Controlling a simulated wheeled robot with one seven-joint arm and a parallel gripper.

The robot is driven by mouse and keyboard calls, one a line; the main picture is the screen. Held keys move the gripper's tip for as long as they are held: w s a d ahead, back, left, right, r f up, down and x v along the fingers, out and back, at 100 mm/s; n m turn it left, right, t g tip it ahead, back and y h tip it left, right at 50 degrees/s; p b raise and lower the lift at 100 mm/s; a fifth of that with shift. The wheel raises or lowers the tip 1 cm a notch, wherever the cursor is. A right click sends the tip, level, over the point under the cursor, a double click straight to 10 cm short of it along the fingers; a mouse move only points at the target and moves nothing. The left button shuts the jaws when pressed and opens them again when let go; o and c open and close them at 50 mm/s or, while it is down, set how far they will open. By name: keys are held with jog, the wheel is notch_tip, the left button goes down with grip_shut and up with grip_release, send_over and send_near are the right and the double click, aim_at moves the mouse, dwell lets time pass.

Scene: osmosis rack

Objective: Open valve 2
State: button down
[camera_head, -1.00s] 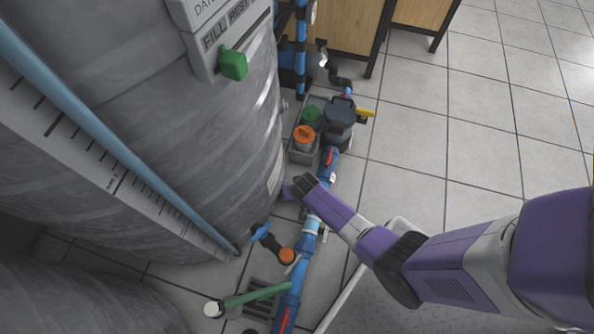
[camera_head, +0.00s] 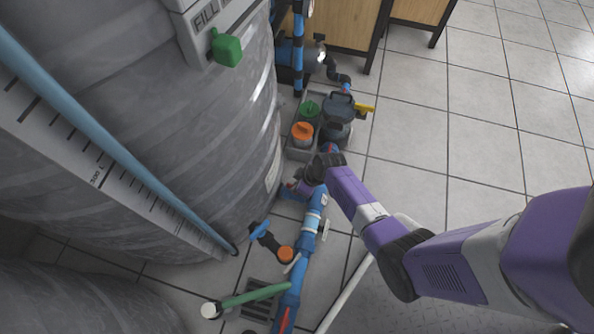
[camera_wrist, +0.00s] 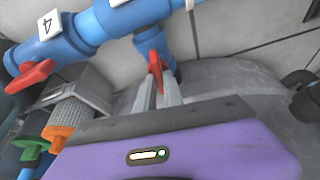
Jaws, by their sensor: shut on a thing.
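In the wrist view, my gripper (camera_wrist: 158,90) has its two grey fingers closed on a red valve handle (camera_wrist: 155,68). The handle sits on a short blue branch pipe (camera_wrist: 152,42) that comes off the main blue pipe. No readable number shows on this valve, so I cannot confirm from the label that it is valve 2. In the head view, my gripper (camera_head: 303,187) is low beside the grey tank, over the blue pipe (camera_head: 310,220). The held handle is hidden there behind my wrist.
Another red handle (camera_wrist: 32,75) is on the main pipe beside a label (camera_wrist: 47,24) reading 4. Green and orange caps (camera_head: 302,130) sit in a grey tray near the pump. The large grey tank (camera_head: 170,130) stands left. Tiled floor (camera_head: 470,130) at right is clear.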

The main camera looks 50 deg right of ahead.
jog(key=shift+f+n+b, duration=0.1)
jog(key=shift+n+b, duration=0.25)
jog(key=shift+n, duration=0.45)
jog(key=shift+s+y, duration=0.1)
jog(key=shift+y, duration=0.2)
jog(key=c, duration=1.5)
grip_release()
jog(key=shift+o, duration=0.2)
jog(key=p+v, duration=0.4)
jog(key=v, duration=0.4)
